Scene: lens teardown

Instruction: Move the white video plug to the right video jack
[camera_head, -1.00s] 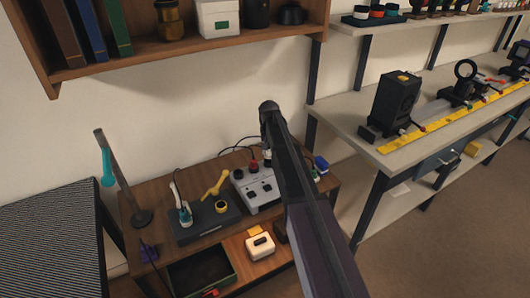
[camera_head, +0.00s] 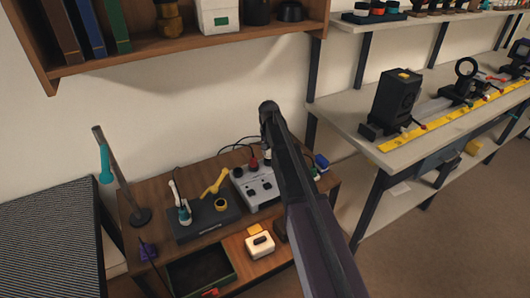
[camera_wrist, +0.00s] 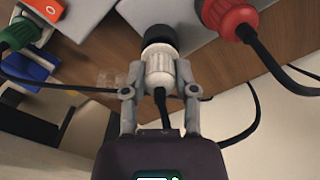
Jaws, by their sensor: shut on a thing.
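The white video plug (camera_wrist: 158,72) is in the middle of the wrist view, with a cable running from its back end. My gripper (camera_wrist: 160,91) is shut on it, one finger on each side. A black round part (camera_wrist: 160,38) sits in line at the plug's front; I cannot tell whether it is a jack or part of the plug. A grey box (camera_wrist: 165,15) lies just beyond. In the head view the grey box (camera_head: 257,188) with dark knobs stands on the wooden bench, and my arm hides my gripper and the box's right part.
A red plug (camera_wrist: 230,15) with a black cable is close on the right in the wrist view. A green plug (camera_wrist: 20,35) and a blue block (camera_wrist: 25,68) are at the left. A dark board (camera_head: 205,222) with tools lies left of the box.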

